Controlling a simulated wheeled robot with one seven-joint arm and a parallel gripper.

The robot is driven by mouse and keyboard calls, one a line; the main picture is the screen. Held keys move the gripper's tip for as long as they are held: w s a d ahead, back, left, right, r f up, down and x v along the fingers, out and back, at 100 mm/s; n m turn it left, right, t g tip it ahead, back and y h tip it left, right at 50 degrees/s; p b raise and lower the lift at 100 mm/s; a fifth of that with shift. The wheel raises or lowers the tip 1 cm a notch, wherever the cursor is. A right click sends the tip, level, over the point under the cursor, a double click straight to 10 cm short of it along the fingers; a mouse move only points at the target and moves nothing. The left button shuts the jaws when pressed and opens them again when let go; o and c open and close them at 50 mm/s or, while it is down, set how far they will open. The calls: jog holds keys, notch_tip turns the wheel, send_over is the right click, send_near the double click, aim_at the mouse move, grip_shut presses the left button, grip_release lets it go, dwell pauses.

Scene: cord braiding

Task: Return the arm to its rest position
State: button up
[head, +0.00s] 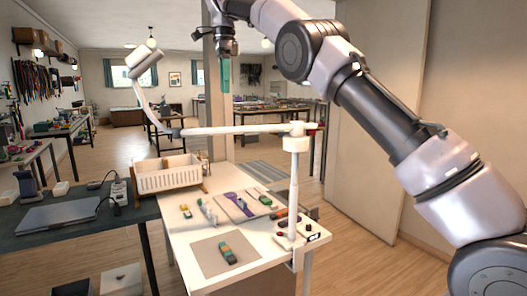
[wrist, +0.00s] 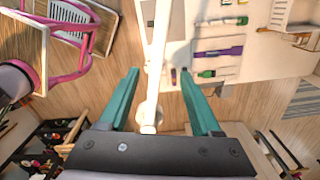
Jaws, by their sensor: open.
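My arm reaches from the lower right across the top of the head view, with its end high above the white worktable (head: 170,228). My gripper (wrist: 158,72) shows in the wrist view with two teal fingers spread apart and no item gripped. In the head view one teal finger (head: 225,74) hangs down beside the wooden post, above the lamp's horizontal bar. A white lamp arm (wrist: 158,50) passes between the fingers in the wrist picture; its exact distance from them is hard to judge.
The jointed white lamp (head: 225,130) rises from the table's right edge. A white basket (head: 168,178) stands at the table's back left. Several small coloured items lie on the tabletop, one on a brown mat (head: 204,256). A wooden post (head: 216,115) stands behind.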

jog(key=s+d+r+n+t+y, duration=0.15)
jog(key=d+r, duration=0.25)
jog(key=d, duration=0.7)
jog(key=w+d+r+n, duration=0.15)
jog(key=d+r, duration=0.25)
jog(key=d, duration=0.7)
jog(key=s+d+f+n+t, duration=0.2)
jog(key=s+d+n, duration=0.2)
jog(key=s+d, duration=0.8)
jog(key=s+d+f+n+t, duration=0.1)
jog(key=s+d+f, duration=0.3)
jog(key=s+f, duration=0.2)
jog(key=s+d+f+n+t, duration=0.1)
jog(key=s+d+f+t, duration=0.1)
jog(key=s+d+f, duration=0.2)
jog(key=s+f, duration=0.3)
jog(key=s, duration=0.2)
jog(key=shift+s+f+n, duration=0.15)
jog(key=shift+f+n, duration=0.05)
jog(key=shift+n, duration=0.2)
jog(key=shift+d+t, duration=0.1)
jog(key=shift+t, duration=0.15)
jog(key=shift+c, duration=0.2)
